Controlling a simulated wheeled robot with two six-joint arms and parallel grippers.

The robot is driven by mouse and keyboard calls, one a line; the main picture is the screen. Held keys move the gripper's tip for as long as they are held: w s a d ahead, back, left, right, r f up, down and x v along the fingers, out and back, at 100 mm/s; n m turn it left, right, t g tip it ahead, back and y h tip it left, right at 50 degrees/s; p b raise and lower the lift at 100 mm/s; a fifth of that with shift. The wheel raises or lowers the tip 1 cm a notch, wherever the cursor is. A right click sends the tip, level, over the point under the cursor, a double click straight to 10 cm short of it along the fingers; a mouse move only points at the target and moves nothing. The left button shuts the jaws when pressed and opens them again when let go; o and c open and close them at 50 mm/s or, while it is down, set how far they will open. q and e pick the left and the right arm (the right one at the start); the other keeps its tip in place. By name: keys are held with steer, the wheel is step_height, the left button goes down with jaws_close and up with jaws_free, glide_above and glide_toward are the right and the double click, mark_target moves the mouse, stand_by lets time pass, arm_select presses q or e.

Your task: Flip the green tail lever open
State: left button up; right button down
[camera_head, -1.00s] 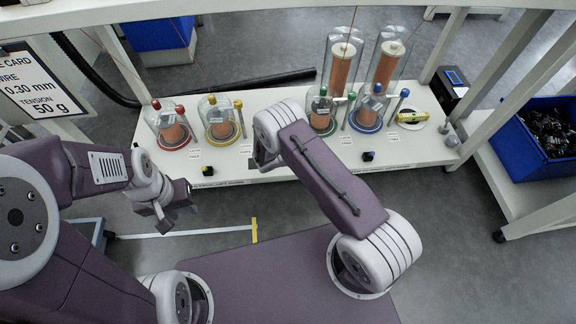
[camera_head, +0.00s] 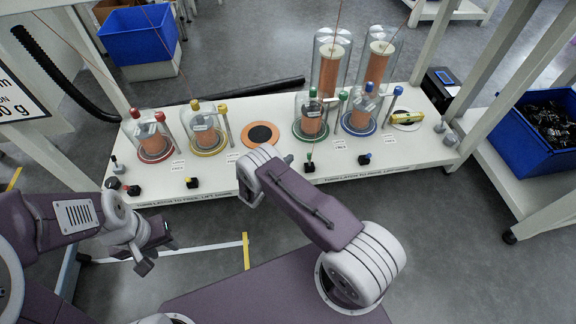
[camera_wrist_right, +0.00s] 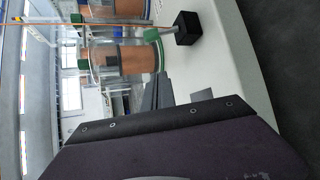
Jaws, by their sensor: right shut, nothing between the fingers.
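The green tail lever (camera_head: 309,162) is a small black block with a coloured tip, at the front edge of the white bench, before the green-based spool (camera_head: 311,122). In the right wrist view its green tip (camera_wrist_right: 151,35) sticks out from the black block (camera_wrist_right: 187,28), close to the spool's green base. My right gripper (camera_head: 250,197) is shut and empty, at the bench's front edge, left of the lever and apart from it; my forearm partly hides it. Grey finger parts (camera_wrist_right: 157,95) show in the wrist view. My left gripper (camera_head: 157,254) looks open and empty, off the bench at lower left.
Red (camera_head: 153,143), yellow (camera_head: 207,138) and blue (camera_head: 360,119) based spools under clear covers stand on the bench (camera_head: 228,180). An orange disc (camera_head: 261,135) lies between them. Yellow (camera_head: 192,182) and blue (camera_head: 364,158) tipped levers flank the green one. A blue bin (camera_head: 540,150) stands at right.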

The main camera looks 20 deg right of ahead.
mark_target(309, 159)
steer(key=b+x, duration=0.1)
steer(key=x, duration=0.1)
steer(key=b+x, duration=0.1)
steer(key=x, duration=0.1)
steer(key=b+x, duration=0.1)
steer(key=x, duration=0.1)
steer(key=shift+f, duration=0.35)
steer(key=s+r, duration=0.1)
steer(key=s+d+r, duration=0.1)
steer(key=s, duration=0.1)
steer(key=shift+s+d+r+b, duration=0.1)
steer(key=shift+s+b, duration=0.2)
steer(key=shift+b, duration=0.05)
